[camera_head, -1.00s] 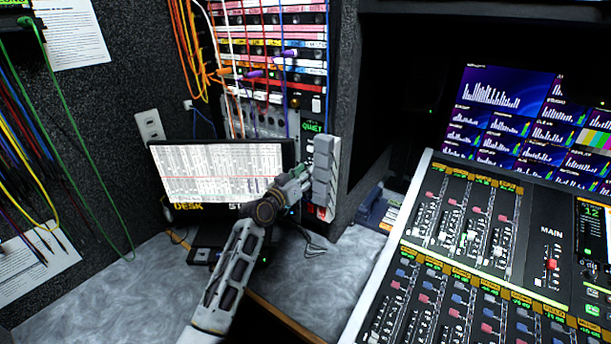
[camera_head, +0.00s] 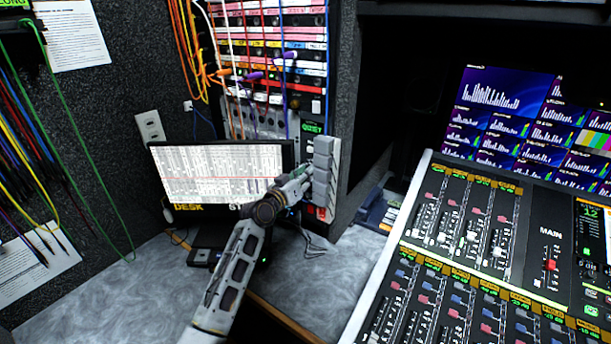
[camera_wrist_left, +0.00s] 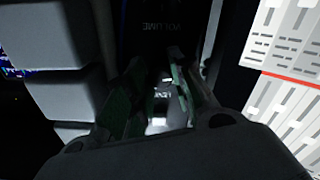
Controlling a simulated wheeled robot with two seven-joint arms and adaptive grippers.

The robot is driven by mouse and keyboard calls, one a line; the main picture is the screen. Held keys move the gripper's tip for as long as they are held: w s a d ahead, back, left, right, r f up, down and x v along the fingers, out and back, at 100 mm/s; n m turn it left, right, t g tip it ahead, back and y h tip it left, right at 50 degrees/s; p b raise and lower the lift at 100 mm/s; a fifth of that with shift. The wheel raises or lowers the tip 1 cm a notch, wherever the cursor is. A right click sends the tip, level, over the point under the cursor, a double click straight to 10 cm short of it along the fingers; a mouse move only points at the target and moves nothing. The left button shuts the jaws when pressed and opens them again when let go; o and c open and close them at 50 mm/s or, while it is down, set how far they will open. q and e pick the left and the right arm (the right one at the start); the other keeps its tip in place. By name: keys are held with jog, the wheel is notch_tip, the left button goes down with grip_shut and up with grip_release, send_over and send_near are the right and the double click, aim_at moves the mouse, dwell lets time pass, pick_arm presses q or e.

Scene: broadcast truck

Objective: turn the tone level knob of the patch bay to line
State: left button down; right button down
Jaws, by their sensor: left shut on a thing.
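The patch bay (camera_head: 264,98) is the rack of jack rows and cords at the back, left of centre in the head view. My left gripper (camera_head: 306,174) is at the low right part of this rack, beside a column of grey blocks (camera_head: 323,170). The head view hides the knob behind the gripper. My right gripper is out of view.
A monitor (camera_head: 218,172) stands left of my forearm on the grey desk (camera_head: 130,285). A mixing console (camera_head: 480,260) fills the right side. Orange, white and purple cords (camera_head: 187,50) hang over the rack, and green cords hang at the left.

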pick_arm(q)
jog(key=n+p, duration=0.4)
jog(key=n, duration=0.4)
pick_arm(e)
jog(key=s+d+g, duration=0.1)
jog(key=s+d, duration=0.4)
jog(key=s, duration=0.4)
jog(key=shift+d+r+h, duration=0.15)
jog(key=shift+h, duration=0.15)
pick_arm(q)
jog(key=c, duration=1.5)
grip_release()
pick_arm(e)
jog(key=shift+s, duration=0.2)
pick_arm(q)
jog(key=shift+s+a, duration=0.15)
jog(key=shift+s, duration=0.05)
jog(key=v, duration=1.1)
jog(key=shift+s, duration=0.2)
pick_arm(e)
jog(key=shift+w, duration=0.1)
